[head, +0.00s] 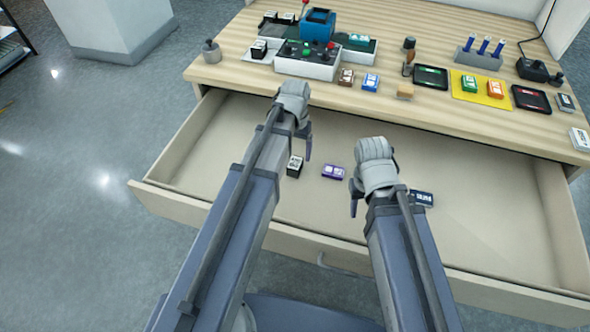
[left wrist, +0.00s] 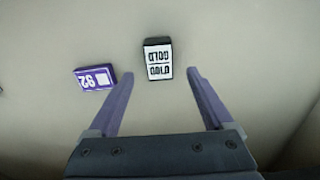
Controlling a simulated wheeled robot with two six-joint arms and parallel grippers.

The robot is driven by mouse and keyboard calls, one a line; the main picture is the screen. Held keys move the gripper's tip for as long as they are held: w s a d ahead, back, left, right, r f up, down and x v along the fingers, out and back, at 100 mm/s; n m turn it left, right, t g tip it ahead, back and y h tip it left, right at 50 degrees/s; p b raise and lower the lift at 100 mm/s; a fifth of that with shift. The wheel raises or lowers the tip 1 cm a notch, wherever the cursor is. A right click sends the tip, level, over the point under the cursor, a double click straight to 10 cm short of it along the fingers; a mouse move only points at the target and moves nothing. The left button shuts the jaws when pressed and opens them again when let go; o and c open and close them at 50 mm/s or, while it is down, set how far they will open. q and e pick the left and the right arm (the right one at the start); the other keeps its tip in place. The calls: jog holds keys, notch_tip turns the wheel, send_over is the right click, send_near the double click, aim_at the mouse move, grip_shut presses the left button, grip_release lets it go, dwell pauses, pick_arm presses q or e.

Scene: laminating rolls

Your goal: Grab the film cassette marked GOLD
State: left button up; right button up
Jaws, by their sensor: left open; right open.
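The GOLD film cassette (head: 294,166) is a small black block with a white label, lying in the open drawer (head: 455,210). My left gripper (head: 300,146) is open and empty above the drawer, close to the cassette; no contact shows. My right gripper (head: 372,200) is open and empty over the drawer, further right; its fingers are partly hidden.
A purple cassette (head: 333,172) marked 92 lies right of the GOLD one and also shows in the left wrist view (left wrist: 95,78). A dark blue cassette (head: 421,198) lies by my right arm. The tabletop (head: 330,104) above the drawer holds a machine and several blocks. The drawer's right side is clear.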

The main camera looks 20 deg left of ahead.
aim_at(296, 162)
pick_arm(q)
jog(key=shift+s+f+b, duration=0.1)
jog(key=shift+f+b, duration=2.55)
pick_arm(e)
jog(key=shift+f, duration=2.65)
pick_arm(q)
jog(key=shift+r, duration=0.1)
pick_arm(e)
jog(key=shift+r, duration=0.1)
pick_arm(q)
grip_shut()
